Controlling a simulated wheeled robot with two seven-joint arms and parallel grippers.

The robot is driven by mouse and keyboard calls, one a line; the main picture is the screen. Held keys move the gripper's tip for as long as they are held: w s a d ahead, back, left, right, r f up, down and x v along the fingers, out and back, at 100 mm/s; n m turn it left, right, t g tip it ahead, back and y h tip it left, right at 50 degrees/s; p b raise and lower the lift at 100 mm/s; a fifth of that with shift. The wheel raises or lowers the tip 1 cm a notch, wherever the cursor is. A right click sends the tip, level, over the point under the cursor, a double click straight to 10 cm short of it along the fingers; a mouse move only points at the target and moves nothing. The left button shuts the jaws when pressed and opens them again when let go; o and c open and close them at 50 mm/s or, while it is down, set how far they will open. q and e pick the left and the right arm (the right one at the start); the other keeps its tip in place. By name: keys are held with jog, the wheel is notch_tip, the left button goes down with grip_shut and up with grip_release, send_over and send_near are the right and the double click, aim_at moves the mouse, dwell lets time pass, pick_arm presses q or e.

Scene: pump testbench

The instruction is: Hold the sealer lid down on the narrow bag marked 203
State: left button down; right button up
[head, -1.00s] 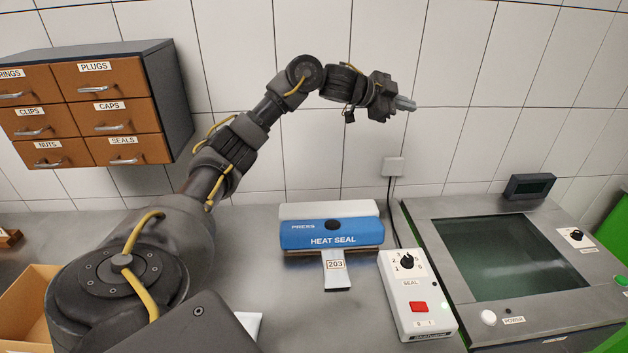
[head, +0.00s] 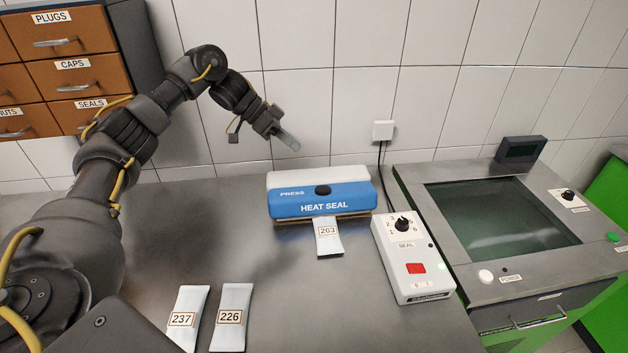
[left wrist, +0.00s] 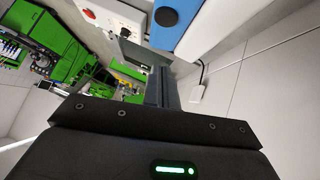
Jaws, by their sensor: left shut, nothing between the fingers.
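The heat sealer's blue lid (head: 318,201), lettered PRESS and HEAT SEAL, has a dark knob on top. The narrow white bag marked 203 (head: 328,236) sticks out from under the lid's front edge; its inner end is hidden. My left gripper (head: 289,143) is shut and empty, in the air behind and above the lid's left half, apart from it. In the left wrist view its fingers (left wrist: 160,88) are together, and part of the blue lid (left wrist: 177,20) shows at the top. My right gripper is in neither view.
A white control box (head: 412,262) with a dial and red switch stands right of the sealer. Bags 237 (head: 183,322) and 226 (head: 231,320) lie at the front. A wall socket (head: 383,130) and cable are behind. A glass-topped bench unit (head: 500,222) stands at right.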

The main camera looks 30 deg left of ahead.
pick_arm(q)
jog(key=p, duration=0.3)
send_near(329, 188)
jog(key=w+d, duration=0.2)
jog(key=d, duration=0.1)
jog(key=shift+w+r, duration=0.1)
jog(key=shift+r, duration=0.25)
jog(key=f, duration=0.1)
jog(key=f+p, duration=0.1)
jog(key=f, duration=0.1)
jog(key=shift+d+f, duration=0.2)
jog(key=shift+d, duration=0.2)
jog(key=shift+s+d+f, duration=0.1)
jog(key=shift+s+f, duration=0.15)
jog(key=shift+f, duration=0.4)
